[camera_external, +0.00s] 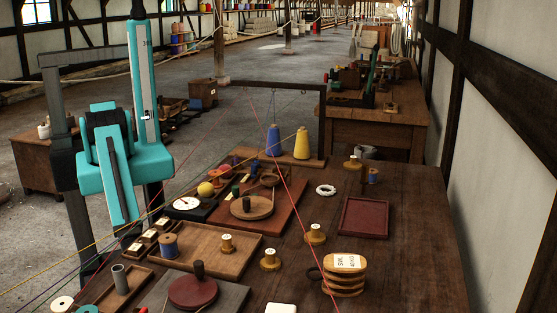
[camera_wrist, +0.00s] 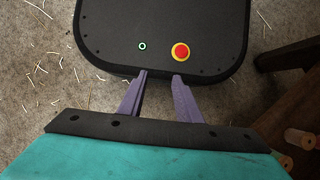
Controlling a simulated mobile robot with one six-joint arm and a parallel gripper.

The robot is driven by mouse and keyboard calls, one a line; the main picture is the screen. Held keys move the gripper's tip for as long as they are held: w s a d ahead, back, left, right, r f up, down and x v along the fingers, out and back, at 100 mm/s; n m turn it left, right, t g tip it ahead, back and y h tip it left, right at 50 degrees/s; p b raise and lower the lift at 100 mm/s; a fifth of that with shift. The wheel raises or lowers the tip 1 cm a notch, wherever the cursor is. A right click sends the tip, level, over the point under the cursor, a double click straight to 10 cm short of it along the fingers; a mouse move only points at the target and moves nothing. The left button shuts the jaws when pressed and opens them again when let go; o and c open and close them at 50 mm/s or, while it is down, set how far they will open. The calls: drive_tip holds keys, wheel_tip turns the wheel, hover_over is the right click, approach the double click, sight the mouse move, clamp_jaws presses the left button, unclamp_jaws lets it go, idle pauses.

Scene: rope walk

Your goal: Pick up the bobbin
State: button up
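Several bobbin-like spools stand on the dark wooden table (camera_external: 400,250) in the external view; I cannot tell which one the task means. A blue-wound bobbin (camera_external: 168,246) stands upright on a wooden tray. A small blue spool (camera_external: 373,175) stands near the right back. My gripper (camera_wrist: 161,77) is open and empty in the wrist view, above my own black base. Its fingers are not clearly visible in the external view.
Tall blue (camera_external: 273,141) and yellow (camera_external: 301,144) cones stand at the back. Strings cross above the table. The table's right front is mostly clear.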

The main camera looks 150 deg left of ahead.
drive_tip(key=shift+o, duration=0.2)
drive_tip(key=o, duration=0.6)
drive_tip(key=shift+o, duration=0.2)
